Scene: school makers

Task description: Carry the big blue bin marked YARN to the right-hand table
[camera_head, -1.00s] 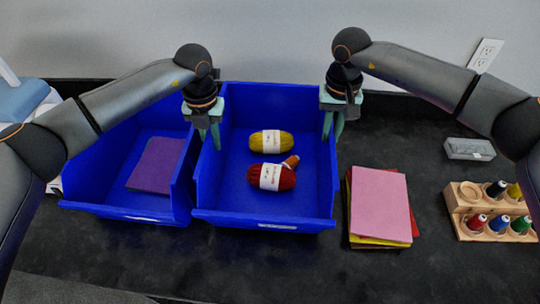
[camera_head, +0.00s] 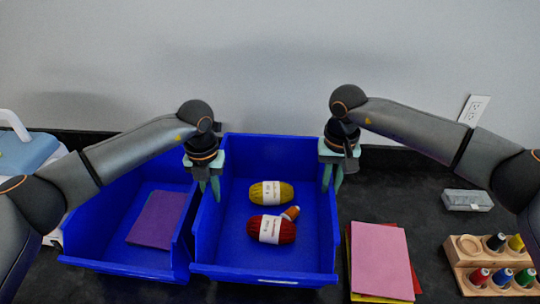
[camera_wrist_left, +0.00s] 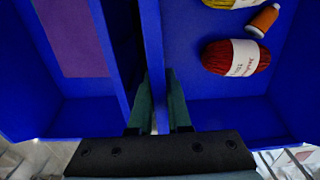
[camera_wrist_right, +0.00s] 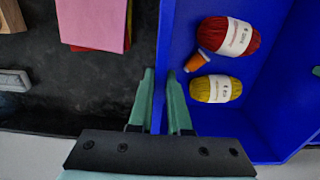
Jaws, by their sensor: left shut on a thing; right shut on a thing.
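The big blue bin (camera_head: 310,265) stands on the black table, the right one of two blue bins. A pale label (camera_head: 277,281) on its front lip is too small to read. Inside lie a yellow yarn ball (camera_head: 271,193), a red yarn ball (camera_head: 271,229) and an orange thread cone (camera_head: 291,212). My left gripper (camera_head: 210,187) is shut on the bin's left wall; in the left wrist view the fingers (camera_wrist_left: 158,88) straddle it. My right gripper (camera_head: 333,178) is shut on the right wall, also seen between the fingers (camera_wrist_right: 160,85) in the right wrist view.
The other blue bin (camera_head: 115,262), holding purple sheets (camera_head: 156,219), stands close on the left. Pink sheets (camera_head: 382,260) lie just right of the big bin. Farther right are a wooden spool rack (camera_head: 463,260) and a grey box (camera_head: 468,200). The wall rises behind the table.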

